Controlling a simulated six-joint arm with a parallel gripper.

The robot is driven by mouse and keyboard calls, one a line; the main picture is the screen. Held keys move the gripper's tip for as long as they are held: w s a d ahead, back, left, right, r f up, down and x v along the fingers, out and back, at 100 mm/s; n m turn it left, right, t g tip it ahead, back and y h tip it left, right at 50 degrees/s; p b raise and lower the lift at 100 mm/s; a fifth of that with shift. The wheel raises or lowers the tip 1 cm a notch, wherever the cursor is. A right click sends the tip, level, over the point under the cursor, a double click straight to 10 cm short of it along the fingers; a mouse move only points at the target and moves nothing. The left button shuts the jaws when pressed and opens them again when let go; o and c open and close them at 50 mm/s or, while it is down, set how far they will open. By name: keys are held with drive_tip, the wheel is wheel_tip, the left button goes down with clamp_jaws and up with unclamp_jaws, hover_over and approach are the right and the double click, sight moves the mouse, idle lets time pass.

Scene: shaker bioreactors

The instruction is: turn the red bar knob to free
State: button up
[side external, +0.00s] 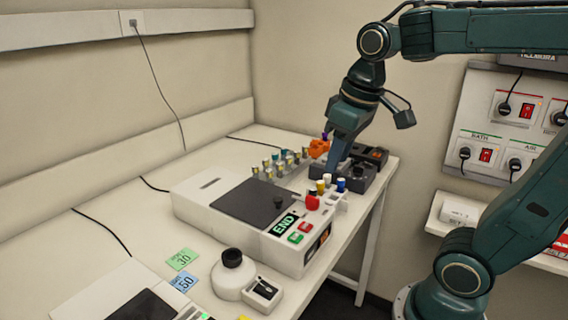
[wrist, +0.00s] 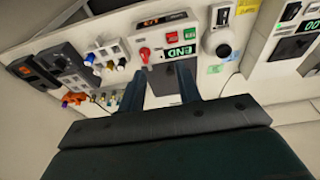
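The red bar knob (side external: 312,202) stands on the right end of the white shaker device (side external: 190,205), beside the END label. In the wrist view the red knob (wrist: 144,54) shows just beyond the left fingertip, left of the END label; its exact angle is too small to read. My gripper (side external: 333,168) is above the far end of the table, behind the knob and apart from it. In the wrist view my gripper (wrist: 161,75) has its two fingers spread with nothing between them. Its fingertips are partly hidden by the arm's wrist in the side view.
Coloured-cap vials (side external: 335,183) stand close behind the knob. Capped tubes (side external: 280,165), an orange piece (side external: 318,147) and dark boxes (side external: 370,157) are near the gripper. A round white unit (side external: 232,272) sits in front. Wall switches (side external: 486,155) are at right.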

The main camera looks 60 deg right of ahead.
sight(313, 197)
drive_tip(key=w+d+g, duration=0.2)
drive_tip(key=w+d, duration=0.3)
drive_tip(key=w, duration=0.2)
drive_tip(key=shift+w+d+f+g, duration=0.2)
drive_tip(key=shift+w+g, duration=0.1)
drive_tip(key=shift+g, duration=0.1)
wheel_tip(313, 197, down, 14)
drive_tip(key=shift+r, duration=0.1)
idle(0.5)
drive_tip(key=shift+c, duration=0.2)
clamp_jaws()
